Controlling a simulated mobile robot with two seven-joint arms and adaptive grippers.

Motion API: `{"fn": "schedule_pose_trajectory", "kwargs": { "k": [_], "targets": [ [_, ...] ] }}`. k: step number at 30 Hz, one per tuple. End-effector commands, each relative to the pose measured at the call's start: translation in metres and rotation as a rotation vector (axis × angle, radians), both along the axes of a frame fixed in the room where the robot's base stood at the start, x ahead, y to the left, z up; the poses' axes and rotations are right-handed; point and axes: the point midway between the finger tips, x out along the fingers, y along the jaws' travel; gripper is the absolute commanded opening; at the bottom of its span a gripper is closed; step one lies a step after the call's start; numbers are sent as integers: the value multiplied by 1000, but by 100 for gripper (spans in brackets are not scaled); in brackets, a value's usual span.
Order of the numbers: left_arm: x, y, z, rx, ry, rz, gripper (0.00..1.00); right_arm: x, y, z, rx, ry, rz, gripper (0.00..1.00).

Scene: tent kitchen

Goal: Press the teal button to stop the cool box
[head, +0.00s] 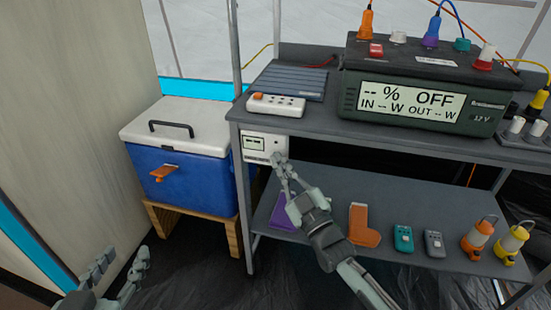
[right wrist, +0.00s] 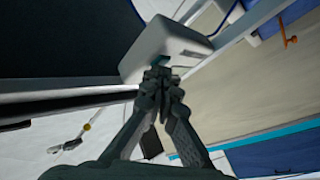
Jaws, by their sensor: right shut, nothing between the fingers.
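The cool box (head: 185,180) is blue with a white lid and an orange latch, and stands at the left in the head view. A small white box (head: 252,155) with a display hangs under the upper shelf beside it. My right gripper (head: 278,160) is shut and empty, its fingertips at the lower right of that box's front. In the right wrist view the fingertips (right wrist: 159,74) cover much of a dark teal patch (right wrist: 160,61) on the white box (right wrist: 150,38); I cannot tell whether they touch it. My left gripper (head: 126,262) is open and empty at the lower left.
A dark power station (head: 350,115) with a lit display stands on the upper shelf; a teal knob-like part (head: 462,44) is on its top. A power strip (head: 276,105) lies nearby. The lower shelf holds a purple item (head: 284,212), an orange item (head: 362,225), small devices and lanterns.

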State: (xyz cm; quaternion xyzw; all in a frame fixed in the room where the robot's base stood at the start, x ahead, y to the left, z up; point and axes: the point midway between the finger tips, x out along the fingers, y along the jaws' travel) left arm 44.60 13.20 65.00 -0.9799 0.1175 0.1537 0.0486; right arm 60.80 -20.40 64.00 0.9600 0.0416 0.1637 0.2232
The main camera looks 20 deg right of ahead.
Motion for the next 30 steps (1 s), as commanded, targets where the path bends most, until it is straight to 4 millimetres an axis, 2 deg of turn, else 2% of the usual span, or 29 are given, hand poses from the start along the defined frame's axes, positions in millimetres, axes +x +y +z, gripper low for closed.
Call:
{"fn": "schedule_pose_trajectory", "kwargs": {
  "k": [8, 17, 30],
  "targets": [
    [0, 0, 8, 0, -1, 0, 40, -5, 2, 1, 2, 2, -3, 0],
    [0, 0, 8, 0, -1, 0, 40, -7, 3, 0, 1, 0, -2, 0],
    [0, 0, 31, 0, 0, 0, 40, -41, 26, 2, 2, 3, -1, 0]
  ]
}}
